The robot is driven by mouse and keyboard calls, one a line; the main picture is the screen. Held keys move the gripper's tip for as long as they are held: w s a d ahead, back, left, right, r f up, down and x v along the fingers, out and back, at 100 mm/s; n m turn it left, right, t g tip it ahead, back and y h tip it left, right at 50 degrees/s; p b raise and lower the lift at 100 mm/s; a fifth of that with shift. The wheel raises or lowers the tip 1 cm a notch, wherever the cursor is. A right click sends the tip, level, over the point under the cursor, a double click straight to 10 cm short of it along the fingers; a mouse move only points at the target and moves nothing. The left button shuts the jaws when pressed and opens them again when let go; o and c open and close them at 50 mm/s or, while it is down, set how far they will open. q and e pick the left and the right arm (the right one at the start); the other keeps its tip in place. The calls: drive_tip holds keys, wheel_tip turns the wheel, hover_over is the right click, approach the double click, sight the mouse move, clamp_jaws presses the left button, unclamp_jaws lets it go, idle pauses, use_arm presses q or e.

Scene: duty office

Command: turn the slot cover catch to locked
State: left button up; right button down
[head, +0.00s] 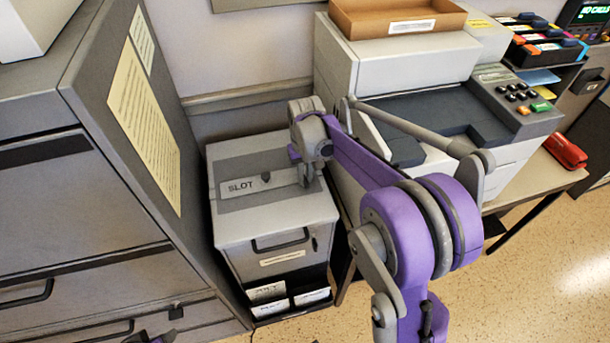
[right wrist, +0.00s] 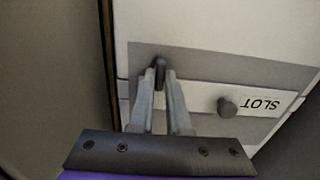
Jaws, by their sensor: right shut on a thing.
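The slot cover (head: 240,188) is a light grey strip marked SLOT on top of a grey cabinet (head: 275,222), with a small dark knob (head: 266,177) in its middle. The knob and label also show in the right wrist view (right wrist: 228,107). My right gripper (head: 308,178) is at the right end of the strip. In the right wrist view its fingers (right wrist: 160,82) are closed around a small dark upright catch (right wrist: 160,68). The fingers hide part of the catch, and I cannot read its setting. A bit of my left gripper (head: 150,338) shows at the bottom edge; its jaws are unclear.
A large printer (head: 440,110) with a cardboard tray (head: 400,18) stands on a desk to the right. A red stapler-like object (head: 566,151) lies near the desk's edge. Floor is clear at lower right.

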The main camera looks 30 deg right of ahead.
sight(305, 179)
idle(0.3)
drive_tip(key=c, duration=0.9)
unclamp_jaws()
drive_tip(key=shift+r, duration=0.15)
wheel_tip(305, 179, up, 11)
drive_tip(key=shift+f+p, duration=0.2)
drive_tip(key=shift+p, duration=0.2)
